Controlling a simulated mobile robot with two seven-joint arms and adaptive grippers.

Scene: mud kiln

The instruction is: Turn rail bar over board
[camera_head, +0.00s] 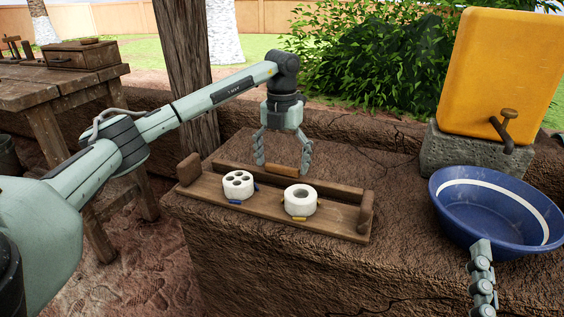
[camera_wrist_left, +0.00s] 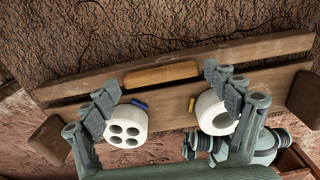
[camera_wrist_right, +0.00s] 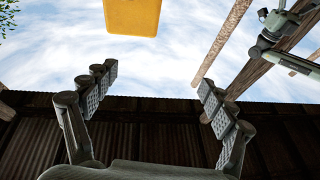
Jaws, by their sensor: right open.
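The rail bar (camera_head: 235,167) is a long dark wooden bar with a lighter orange-brown grip (camera_head: 282,169) at its middle. On the board sit a white cylinder with several holes (camera_head: 238,185) and a white ring with one large hole (camera_head: 300,200). My left gripper (camera_head: 282,167) points down over the bar, fingers spread towards either side of the grip; the left wrist view shows the grip (camera_wrist_left: 160,73) between the open fingertips, with nothing clamped. My right gripper (camera_wrist_right: 158,80) is open and empty.
A blue basin (camera_head: 490,215) stands at the right, with part of my right gripper in front of it. A yellow container with a tap (camera_head: 500,75) sits on a stone block behind. A wooden post (camera_head: 185,75) rises behind my left arm. A wooden table (camera_head: 60,85) is at left.

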